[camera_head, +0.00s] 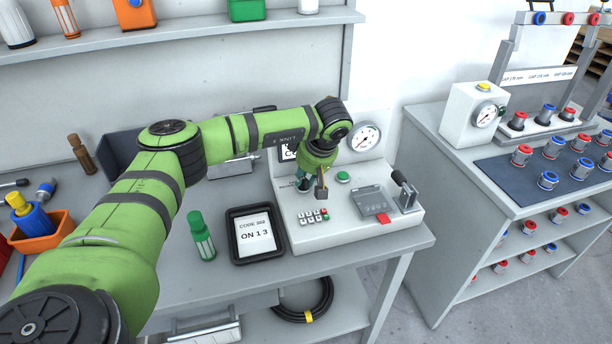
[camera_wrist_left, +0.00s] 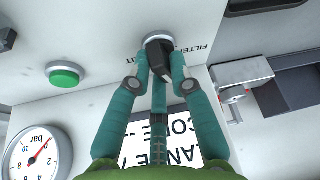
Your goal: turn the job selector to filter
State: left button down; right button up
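The job selector (camera_wrist_left: 160,48) is a dark knob on the light panel of the test console (camera_head: 349,238). In the left wrist view, the upside-down label "FILTER" (camera_wrist_left: 191,48) is beside it, and a partly covered label ending in "IT" is on its other side. My left gripper (camera_wrist_left: 160,62) has its teal fingers on both sides of the knob, apparently closed on it. In the head view my left gripper (camera_head: 312,186) reaches down to the console's panel and hides the selector. Which label the knob points to is unclear. My right gripper is not in view.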

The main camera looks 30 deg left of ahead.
pick_arm(q)
jog(key=shift+w+n+g, duration=0.1)
jog(key=shift+n+g, duration=0.5)
jog(key=shift+n, duration=1)
jog(key=n+g, duration=0.1)
jog(key=n, duration=0.3)
jog(key=shift+w+a+n+g+b, duration=0.1)
jog(key=shift+a+n+g+b, duration=0.05)
jog(key=shift+n+g+b, duration=0.2)
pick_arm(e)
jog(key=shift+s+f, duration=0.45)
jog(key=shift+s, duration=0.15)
pick_arm(q)
jog(key=shift+n, duration=0.25)
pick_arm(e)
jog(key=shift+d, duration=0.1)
pick_arm(q)
jog(key=c, duration=1.1)
grip_release()
